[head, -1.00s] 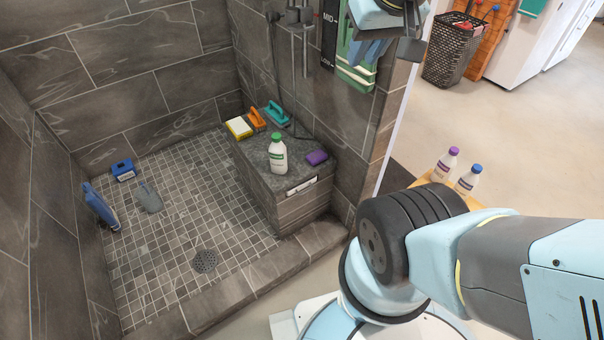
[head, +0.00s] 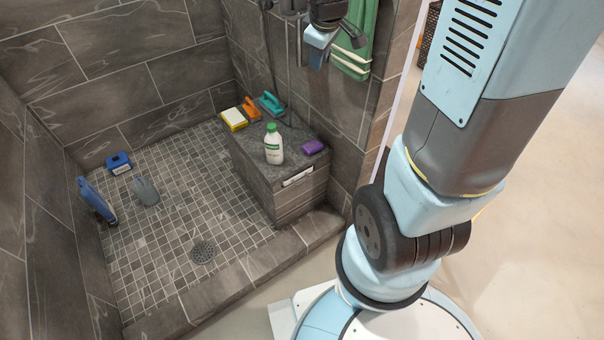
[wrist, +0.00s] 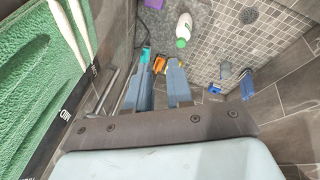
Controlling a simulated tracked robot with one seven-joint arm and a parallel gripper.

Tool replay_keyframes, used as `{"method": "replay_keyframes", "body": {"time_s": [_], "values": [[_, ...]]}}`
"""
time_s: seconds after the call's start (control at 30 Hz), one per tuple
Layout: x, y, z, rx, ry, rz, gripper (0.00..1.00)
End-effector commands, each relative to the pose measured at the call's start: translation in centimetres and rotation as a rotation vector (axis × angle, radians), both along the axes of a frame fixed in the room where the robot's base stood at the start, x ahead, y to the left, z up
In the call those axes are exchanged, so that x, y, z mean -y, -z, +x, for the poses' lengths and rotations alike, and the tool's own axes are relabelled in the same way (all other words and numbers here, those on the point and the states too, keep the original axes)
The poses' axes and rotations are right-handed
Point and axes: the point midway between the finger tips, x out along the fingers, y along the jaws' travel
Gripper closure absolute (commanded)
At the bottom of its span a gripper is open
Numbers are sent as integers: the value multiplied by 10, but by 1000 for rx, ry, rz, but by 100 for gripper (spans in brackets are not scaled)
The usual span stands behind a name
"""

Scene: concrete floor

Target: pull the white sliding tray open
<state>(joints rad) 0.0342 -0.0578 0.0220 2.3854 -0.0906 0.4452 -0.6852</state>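A narrow white strip (head: 298,176), which looks like the white tray's front edge, shows high on the bench's front face in the head view. It sits nearly flush, and the rest of the tray is hidden. I cannot make it out in the wrist view. My gripper (head: 314,58) hangs near the top of the head view, in front of the wall and well above the bench. In the wrist view its two blue fingers (wrist: 158,62) stand apart with nothing between them. It is not touching the strip.
A green towel (head: 358,42) hangs right of my gripper. Floor before the bench is clear.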

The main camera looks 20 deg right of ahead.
Motion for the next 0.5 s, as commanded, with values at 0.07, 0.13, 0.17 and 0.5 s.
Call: {"method": "replay_keyframes", "body": {"time_s": [0.07,0.13,0.17,0.5], "values": [[1,24,14,-22,-61,-22,79],[2,43,26,-34,-118,-42,79],[2,51,31,-39,-143,-50,79],[5,157,71,-94,-431,-129,79]]}}
